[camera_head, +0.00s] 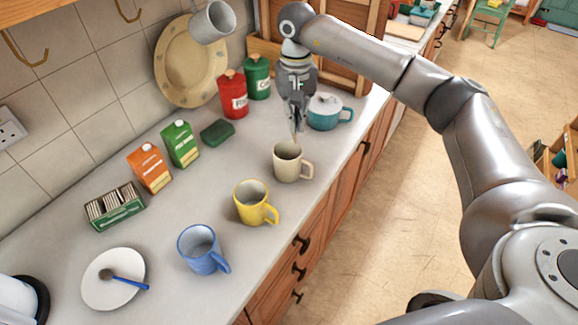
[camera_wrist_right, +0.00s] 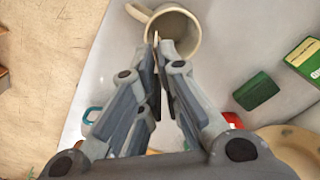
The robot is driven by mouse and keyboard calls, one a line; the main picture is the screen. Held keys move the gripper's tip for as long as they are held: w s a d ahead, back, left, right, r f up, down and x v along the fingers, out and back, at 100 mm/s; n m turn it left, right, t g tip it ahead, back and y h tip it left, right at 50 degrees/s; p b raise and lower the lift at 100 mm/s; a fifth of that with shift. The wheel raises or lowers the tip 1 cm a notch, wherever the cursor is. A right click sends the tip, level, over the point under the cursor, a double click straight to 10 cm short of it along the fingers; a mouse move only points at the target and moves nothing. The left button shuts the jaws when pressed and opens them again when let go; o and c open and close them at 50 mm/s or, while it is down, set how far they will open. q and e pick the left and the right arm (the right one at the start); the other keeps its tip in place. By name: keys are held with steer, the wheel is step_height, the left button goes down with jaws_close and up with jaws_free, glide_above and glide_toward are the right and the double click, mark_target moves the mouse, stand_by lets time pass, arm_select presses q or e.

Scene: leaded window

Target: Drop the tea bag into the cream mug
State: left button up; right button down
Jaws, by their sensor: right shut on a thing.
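The cream mug (camera_head: 287,168) stands upright on the grey worktop, its handle to the right. My right gripper (camera_head: 297,127) points down just above and behind the mug's mouth. It is shut on a thin pale thing, apparently the tea bag (camera_head: 295,139), seen edge-on. In the right wrist view the fingertips (camera_wrist_right: 160,47) hold the tea bag's thin edge (camera_wrist_right: 156,36) over the near part of the mug's opening (camera_wrist_right: 184,36). Most of the bag is hidden by the fingers. My left gripper is out of view.
A yellow mug (camera_head: 251,205) and a blue mug (camera_head: 199,252) stand nearer on the worktop. A teal lidded pot (camera_head: 324,113) is behind the cream mug, close to my gripper. Red (camera_head: 232,96) and green (camera_head: 257,78) canisters stand at the back. A tea bag box (camera_head: 115,208) is at left.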

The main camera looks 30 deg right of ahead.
steer(key=c, duration=1.6)
jaws_free()
steer(key=shift+o, duration=0.2)
step_height(320, 180, up, 12)
